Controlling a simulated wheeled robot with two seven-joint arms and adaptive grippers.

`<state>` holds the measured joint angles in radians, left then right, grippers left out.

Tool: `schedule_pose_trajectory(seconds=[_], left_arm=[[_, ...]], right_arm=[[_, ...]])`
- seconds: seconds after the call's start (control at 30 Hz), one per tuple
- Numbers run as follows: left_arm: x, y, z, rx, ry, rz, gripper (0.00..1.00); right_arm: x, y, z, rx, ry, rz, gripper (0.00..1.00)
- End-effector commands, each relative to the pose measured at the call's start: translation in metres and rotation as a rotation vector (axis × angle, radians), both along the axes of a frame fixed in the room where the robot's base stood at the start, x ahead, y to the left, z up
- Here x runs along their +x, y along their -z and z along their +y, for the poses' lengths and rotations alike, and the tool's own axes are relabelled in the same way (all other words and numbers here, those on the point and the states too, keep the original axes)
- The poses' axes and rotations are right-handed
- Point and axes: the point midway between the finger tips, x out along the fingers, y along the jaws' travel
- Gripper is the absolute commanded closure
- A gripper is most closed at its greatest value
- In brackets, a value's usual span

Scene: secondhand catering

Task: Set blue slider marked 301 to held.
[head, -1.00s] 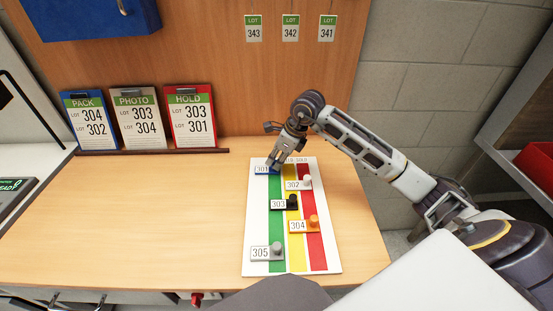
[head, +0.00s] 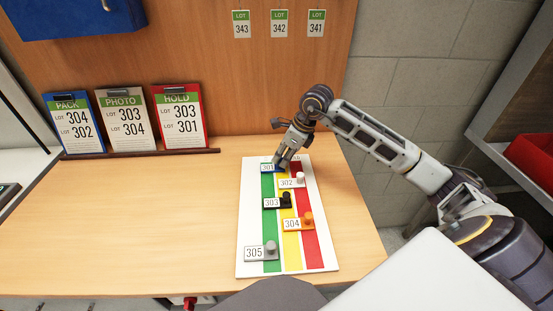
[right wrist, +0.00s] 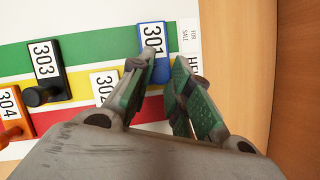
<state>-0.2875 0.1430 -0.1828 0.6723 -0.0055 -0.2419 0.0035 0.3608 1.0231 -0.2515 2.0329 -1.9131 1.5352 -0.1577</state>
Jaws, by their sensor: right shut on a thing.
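The blue slider marked 301 (head: 267,168) is at the far end of the white board (head: 253,230). Its label lies over the green strip, and its knob end reaches toward the yellow strip. My right gripper (head: 279,164) is shut on it from above. In the right wrist view the fingers (right wrist: 161,76) are on either side of the blue slider's knob end (right wrist: 159,70), which they partly hide. The "HELD" heading (right wrist: 194,66) is partly covered by a finger. My left gripper is not in view.
Slider 302 (head: 290,182), black slider 303 (head: 271,203), orange slider 304 (head: 292,224) and grey slider 305 (head: 255,253) sit nearer on the board. Three clipboards, including the red HOLD one (head: 181,120), stand at the back left. The left tabletop (head: 130,215) is clear.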

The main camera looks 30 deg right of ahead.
Motion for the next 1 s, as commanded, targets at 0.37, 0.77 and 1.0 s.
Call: schedule_pose_trajectory(seconds=[0.37, 0.77, 1.0], left_arm=[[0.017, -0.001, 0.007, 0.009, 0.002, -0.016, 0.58], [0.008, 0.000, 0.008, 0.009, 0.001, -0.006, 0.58], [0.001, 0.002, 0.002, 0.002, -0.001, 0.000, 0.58]], right_arm=[[-0.002, -0.001, -0.005, -0.002, -0.001, -0.002, 1.00], [-0.002, -0.001, -0.005, -0.001, -0.001, -0.001, 0.58], [-0.003, -0.002, -0.005, -0.001, -0.001, -0.001, 0.58]])
